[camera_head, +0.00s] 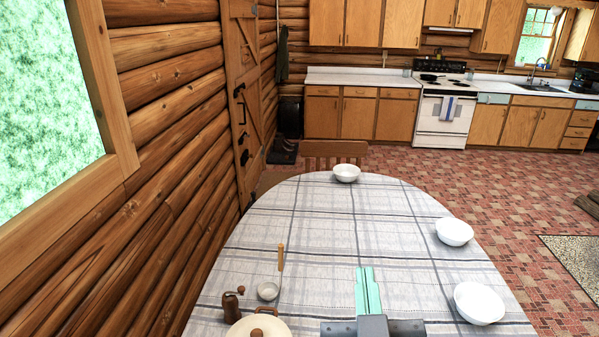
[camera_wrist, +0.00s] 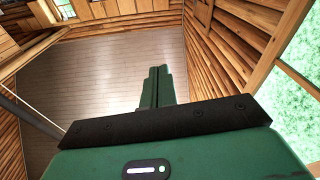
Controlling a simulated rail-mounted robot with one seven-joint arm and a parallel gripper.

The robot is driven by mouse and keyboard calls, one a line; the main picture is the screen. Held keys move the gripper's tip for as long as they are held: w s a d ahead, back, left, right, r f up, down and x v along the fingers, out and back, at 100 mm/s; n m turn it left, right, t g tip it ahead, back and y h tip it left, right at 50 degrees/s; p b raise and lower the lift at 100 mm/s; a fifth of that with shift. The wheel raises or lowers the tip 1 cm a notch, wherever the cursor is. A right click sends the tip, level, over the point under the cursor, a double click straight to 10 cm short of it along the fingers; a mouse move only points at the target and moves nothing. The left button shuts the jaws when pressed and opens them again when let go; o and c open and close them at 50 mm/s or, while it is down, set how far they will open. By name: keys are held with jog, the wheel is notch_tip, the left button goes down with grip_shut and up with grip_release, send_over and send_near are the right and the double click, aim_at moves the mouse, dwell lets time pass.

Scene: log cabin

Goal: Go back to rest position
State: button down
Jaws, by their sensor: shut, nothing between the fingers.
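My gripper (camera_head: 368,290) is at the bottom of the head view, right of centre, in front of the table top as seen from there. Its two green fingers are together with nothing between them. In the wrist view my gripper (camera_wrist: 158,84) also shows with its fingers together, and behind it are a brown plank surface and log walls. No table or dishes show in the wrist view. I cannot tell the height of my gripper over the table.
An oval table (camera_head: 300,225) with a checked cloth fills the foreground. White bowls stand at its far end (camera_head: 346,172) and right side (camera_head: 455,232), (camera_head: 479,303). A ladle (camera_head: 268,291), grinder (camera_head: 231,307) and lidded pot (camera_head: 258,328) stand lower left. A log wall (camera_head: 170,130) runs along the left.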

jog(key=s+a+r+t+y, duration=0.1)
jog(key=s+a+r+t, duration=0.1)
jog(key=s+a+r, duration=0.3)
jog(key=s+a+r+t+y, duration=0.1)
jog(key=s+a+r+t, duration=0.1)
jog(key=r, duration=0.6)
jog(key=s+a+r+t+y, duration=0.1)
jog(key=s+a+r+t, duration=0.1)
jog(key=s+a+r, duration=0.3)
notch_tip(320, 180, up, 20)
jog(key=w+d+p, duration=0.1)
jog(key=w+p, duration=0.1)
jog(key=p, duration=1.8)
jog(key=shift+d+r, duration=0.2)
jog(key=shift+d, duration=0.05)
